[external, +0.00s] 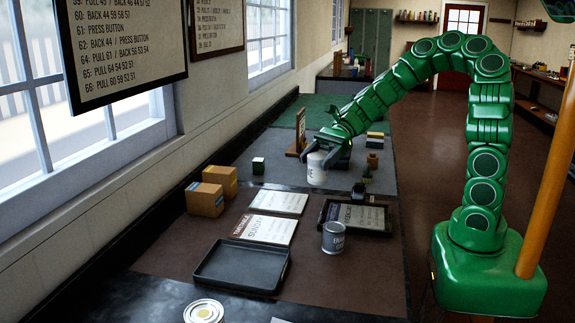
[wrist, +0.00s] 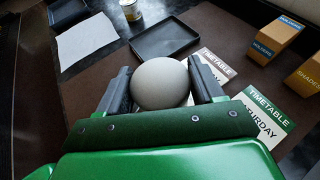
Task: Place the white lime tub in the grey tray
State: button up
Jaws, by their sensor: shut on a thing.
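My gripper (external: 326,156) is shut on a white tub (external: 316,171), which I take for the lime tub. The tub hangs between the two fingers, above the far part of the bench. In the wrist view the pale round top of the tub (wrist: 160,83) sits between the fingers, and no label shows there. A dark grey, low-rimmed tray (external: 243,277) lies empty at the front of the bench, nearer the camera and to the left of the tub. It also shows in the wrist view (wrist: 165,52), beyond the tub.
A grey tin (external: 334,238) stands right of the empty tray. A second dark tray (external: 325,217) holds a sign. Timetable sheets (external: 265,229) lie between. Cardboard boxes (external: 205,198) stand at left. An open tin (external: 204,311) is at the front edge.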

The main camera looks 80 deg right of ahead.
jog(key=s+a+n+g+y, duration=0.1)
jog(key=a+n+g, duration=0.3)
jog(key=a, duration=1.5)
send_over(251, 269)
jog(key=shift+f, duration=6.35)
jog(key=shift+f, duration=0.15)
jog(key=o, duration=1.2)
